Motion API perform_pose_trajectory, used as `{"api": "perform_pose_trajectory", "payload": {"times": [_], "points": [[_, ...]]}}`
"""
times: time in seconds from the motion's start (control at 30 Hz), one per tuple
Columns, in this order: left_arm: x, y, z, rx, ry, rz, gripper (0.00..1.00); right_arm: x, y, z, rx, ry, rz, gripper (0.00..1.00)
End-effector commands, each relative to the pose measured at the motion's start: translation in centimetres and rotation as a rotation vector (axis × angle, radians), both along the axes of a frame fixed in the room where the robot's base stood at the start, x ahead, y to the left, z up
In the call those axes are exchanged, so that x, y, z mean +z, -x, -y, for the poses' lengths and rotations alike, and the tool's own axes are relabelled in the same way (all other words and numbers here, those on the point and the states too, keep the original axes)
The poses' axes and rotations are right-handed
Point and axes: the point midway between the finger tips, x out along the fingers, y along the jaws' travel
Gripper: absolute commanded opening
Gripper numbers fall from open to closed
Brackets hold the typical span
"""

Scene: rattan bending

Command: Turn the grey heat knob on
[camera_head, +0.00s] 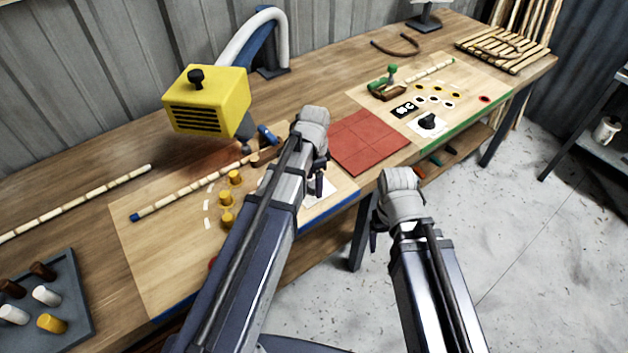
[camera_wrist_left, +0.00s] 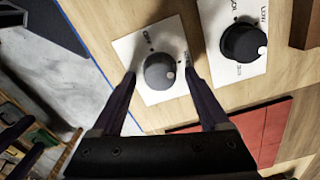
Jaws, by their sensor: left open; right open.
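The grey heat knob (camera_wrist_left: 158,72) is a round knob with a white dot, on a white label plate (camera_wrist_left: 153,44) with dark lettering, in the left wrist view. My left gripper (camera_wrist_left: 161,75) is open, its two dark fingers on either side of the knob with a visible gap at each side. In the head view my left gripper (camera_head: 317,185) points down over the white plate (camera_head: 322,193) near the board's front edge, and the knob is hidden there. My right gripper (camera_head: 376,228) hangs in front of the table, open and empty.
A larger black knob (camera_wrist_left: 240,42) on its own white plate sits beside the grey one. A red tiled mat (camera_head: 368,142) lies to the right. Yellow pegs (camera_head: 228,198) and a yellow heater box (camera_head: 207,100) are to the left. Another black knob (camera_head: 428,121) is on the right board.

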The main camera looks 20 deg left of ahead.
Motion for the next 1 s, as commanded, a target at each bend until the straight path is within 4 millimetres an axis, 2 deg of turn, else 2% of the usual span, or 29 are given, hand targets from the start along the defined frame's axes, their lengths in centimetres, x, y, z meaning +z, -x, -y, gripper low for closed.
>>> {"api": "perform_pose_trajectory", "payload": {"times": [0.2,0.37,0.8,1.0], "points": [[0.2,0.0,0.0,0.000,0.000,0.000,0.78,0.2,0.0,0.0,0.000,0.000,0.000,0.77],[1.1,0.0,0.0,0.000,0.000,0.000,0.78,1.1,0.0,0.0,0.000,0.000,0.000,0.77],[6.6,0.0,0.0,0.000,0.000,0.000,0.78,6.6,0.0,0.0,0.000,0.000,0.000,0.77],[7.9,0.0,0.0,0.000,0.000,0.000,0.78,7.9,0.0,0.0,0.000,0.000,0.000,0.77]]}}
